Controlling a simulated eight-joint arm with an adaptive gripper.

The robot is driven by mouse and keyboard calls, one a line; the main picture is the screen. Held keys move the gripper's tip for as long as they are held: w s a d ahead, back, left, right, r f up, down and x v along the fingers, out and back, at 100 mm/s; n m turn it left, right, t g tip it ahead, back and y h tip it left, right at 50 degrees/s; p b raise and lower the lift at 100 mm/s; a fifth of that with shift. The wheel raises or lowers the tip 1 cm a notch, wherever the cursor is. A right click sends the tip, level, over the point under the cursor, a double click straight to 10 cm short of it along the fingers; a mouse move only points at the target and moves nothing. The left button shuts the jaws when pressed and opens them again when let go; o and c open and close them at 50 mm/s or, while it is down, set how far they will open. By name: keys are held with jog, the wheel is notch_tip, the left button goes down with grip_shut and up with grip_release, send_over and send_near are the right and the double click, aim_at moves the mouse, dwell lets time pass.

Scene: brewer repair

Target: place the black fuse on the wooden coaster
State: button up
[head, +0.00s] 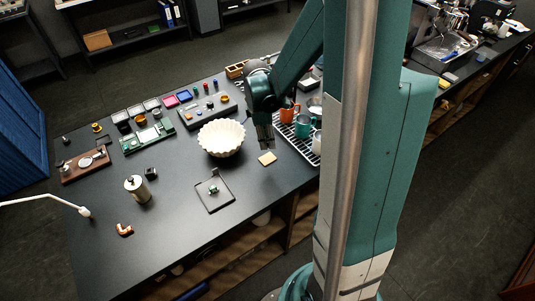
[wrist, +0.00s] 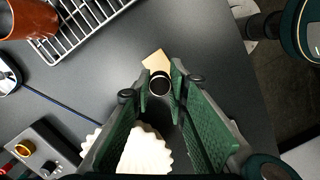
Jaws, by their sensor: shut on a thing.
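The wooden coaster (head: 267,159) is a small pale square lying on the dark table, right of the white fluted bowl. It also shows in the wrist view (wrist: 156,62), partly hidden behind my fingertips and what they hold. My gripper (head: 266,147) is just behind and above the coaster in the head view. In the wrist view my gripper (wrist: 160,84) is shut on the black fuse (wrist: 160,87), a small dark cylinder with a pale metallic ring at its end. The fuse overlaps the coaster's near edge in that view; I cannot tell its height above it.
The white fluted bowl (head: 222,138) stands close left of my gripper. A wire rack (wrist: 88,22) with an orange mug (head: 289,110) and a teal mug (head: 302,126) is to the right. A dark square tray (head: 214,202) lies in front; the tabletop around the coaster is clear.

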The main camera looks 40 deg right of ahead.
aim_at(269, 158)
jog(key=shift+f, duration=1.75)
jog(key=shift+f, duration=2.1)
jog(key=shift+f, duration=0.15)
jog(key=o, duration=0.9)
jog(key=shift+r, duration=0.2)
jog(key=shift+w+a+r, duration=0.15)
jog(key=shift+a+r, duration=0.05)
jog(key=shift+r, duration=1.8)
jog(key=shift+w+a+r, duration=0.1)
jog(key=shift+a+r, duration=0.1)
jog(key=shift+r, duration=1.75)
jog(key=shift+w+a+r, duration=0.15)
jog(key=shift+a+r, duration=0.05)
jog(key=shift+r, duration=1.8)
